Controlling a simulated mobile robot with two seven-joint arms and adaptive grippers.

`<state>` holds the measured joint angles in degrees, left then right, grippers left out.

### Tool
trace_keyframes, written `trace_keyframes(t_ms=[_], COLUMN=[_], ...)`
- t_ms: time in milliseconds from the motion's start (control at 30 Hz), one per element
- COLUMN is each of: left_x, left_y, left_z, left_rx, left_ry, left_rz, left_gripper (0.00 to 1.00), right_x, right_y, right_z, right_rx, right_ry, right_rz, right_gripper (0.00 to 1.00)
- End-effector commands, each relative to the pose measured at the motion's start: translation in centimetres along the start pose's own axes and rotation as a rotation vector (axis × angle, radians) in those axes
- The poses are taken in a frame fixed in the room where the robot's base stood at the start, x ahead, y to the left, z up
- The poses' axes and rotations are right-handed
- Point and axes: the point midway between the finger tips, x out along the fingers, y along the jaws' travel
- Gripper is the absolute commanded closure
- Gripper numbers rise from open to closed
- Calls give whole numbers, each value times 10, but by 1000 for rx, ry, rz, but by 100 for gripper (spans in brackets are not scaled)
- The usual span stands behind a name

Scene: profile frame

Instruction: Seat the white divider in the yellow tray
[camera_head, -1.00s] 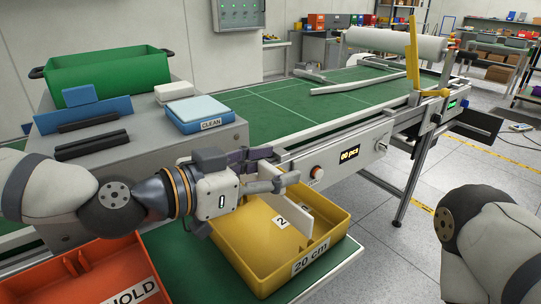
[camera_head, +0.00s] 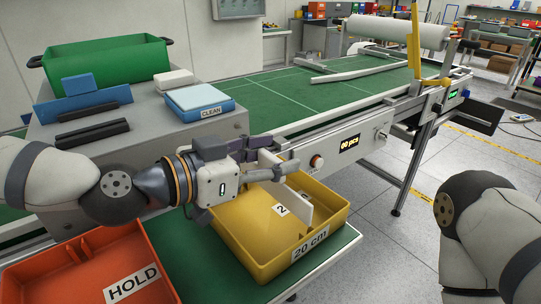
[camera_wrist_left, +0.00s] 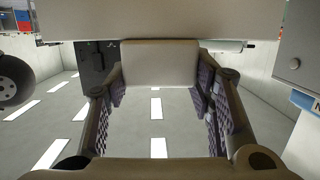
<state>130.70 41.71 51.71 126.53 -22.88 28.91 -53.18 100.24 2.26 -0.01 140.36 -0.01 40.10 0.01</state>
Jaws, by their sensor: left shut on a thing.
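The yellow tray (camera_head: 237,238), labelled "20 cm", stands on the green bench in front of the conveyor. The white divider (camera_head: 300,208) stands on edge over the tray's inside, its near end towards the labelled front wall. My left gripper (camera_head: 268,163) is shut on the divider's upper part, above the tray's back. The left wrist view shows the pale divider (camera_wrist_left: 160,62) between the two padded fingers (camera_wrist_left: 163,95). Whether its lower edge rests in a slot is hidden. Of my right arm only upper links show; its gripper is out of view.
An orange tray (camera_head: 62,268) labelled "HOLD" stands left of the yellow tray. A grey cabinet (camera_head: 150,140) holds a green bin (camera_head: 108,65) and a blue "CLEAN" pad box (camera_head: 199,101). The conveyor (camera_head: 330,150) runs behind.

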Motion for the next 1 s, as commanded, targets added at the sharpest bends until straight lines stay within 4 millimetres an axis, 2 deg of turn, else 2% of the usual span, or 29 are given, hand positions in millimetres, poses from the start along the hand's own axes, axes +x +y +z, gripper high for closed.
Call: trace_keyframes(t_ms=[1000], left_x=[0], left_y=[0], left_z=[1], left_rx=[0], left_ry=[0], left_rz=[0], left_gripper=[80], right_x=[-4], right_y=[0], right_z=[-3], right_rx=[0], right_ry=[13], right_rz=[-1], right_gripper=[60])
